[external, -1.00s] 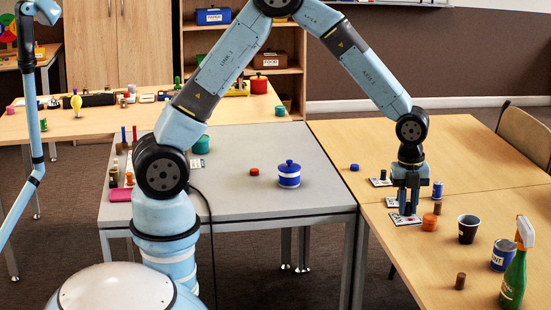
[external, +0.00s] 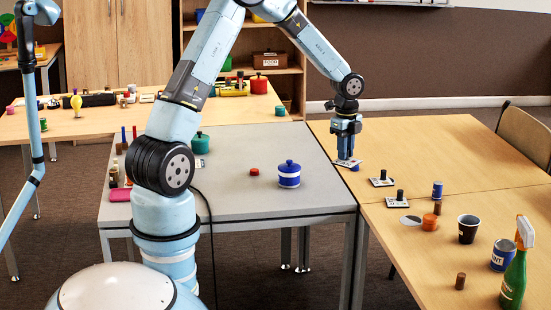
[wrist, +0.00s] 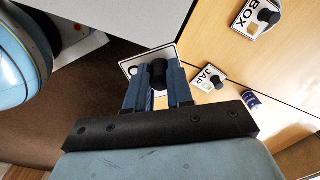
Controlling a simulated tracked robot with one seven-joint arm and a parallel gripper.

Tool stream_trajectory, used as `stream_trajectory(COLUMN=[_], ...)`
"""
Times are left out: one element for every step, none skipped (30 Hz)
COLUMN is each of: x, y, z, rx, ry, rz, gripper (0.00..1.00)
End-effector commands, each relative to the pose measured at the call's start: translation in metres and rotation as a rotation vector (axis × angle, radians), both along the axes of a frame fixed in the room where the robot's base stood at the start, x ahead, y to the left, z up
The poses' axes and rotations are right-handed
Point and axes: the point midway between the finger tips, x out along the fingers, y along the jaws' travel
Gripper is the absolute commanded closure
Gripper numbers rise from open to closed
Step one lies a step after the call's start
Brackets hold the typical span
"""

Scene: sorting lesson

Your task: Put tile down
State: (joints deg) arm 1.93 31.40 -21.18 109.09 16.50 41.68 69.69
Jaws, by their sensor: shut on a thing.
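My gripper (external: 347,156) is shut on a tile (external: 344,163), a flat white card with a dark knob. It holds the tile above the near left edge of the right wooden table. In the wrist view the tile (wrist: 133,63) shows between and behind the fingers (wrist: 159,78), and the fingers hide most of its face. Two other tiles with black knobs lie on the wooden table, one (external: 376,183) farther back and one (external: 393,203) nearer. In the wrist view they read BOX (wrist: 244,22) and JAR (wrist: 201,86).
A blue round piece (external: 355,168) sits right by the held tile. The wooden table's back is clear.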

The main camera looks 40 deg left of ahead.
Motion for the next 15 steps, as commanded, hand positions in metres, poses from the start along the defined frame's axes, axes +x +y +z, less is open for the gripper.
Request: stream_trajectory(x=[0.006,0.010,0.013,0.016,0.018,0.021,0.023,0.024,0.026,0.027,0.028,0.029,0.029,0.029,0.028], y=[0.022,0.033,0.049,0.061,0.072,0.088,0.100,0.112,0.128,0.140,0.152,0.168,0.180,0.192,0.208], z=[0.000,0.000,0.000,0.000,0.000,0.000,0.000,0.000,0.000,0.000,0.000,0.000,0.000,0.000,0.000], rx=[0.000,0.000,0.000,0.001,0.001,0.000,0.001,0.001,0.002,0.002,0.001,0.001,0.002,0.002,0.001], ry=[0.000,0.001,0.001,0.002,0.002,0.002,0.003,0.003,0.003,0.004,0.004,0.004,0.004,0.005,0.006], rz=[0.042,0.065,0.095,0.119,0.141,0.171,0.195,0.217,0.248,0.271,0.294,0.325,0.348,0.370,0.401], gripper=[1.00,1.00,1.00,1.00,1.00,1.00,1.00,1.00,1.00,1.00,1.00,1.00,1.00,1.00,1.00])
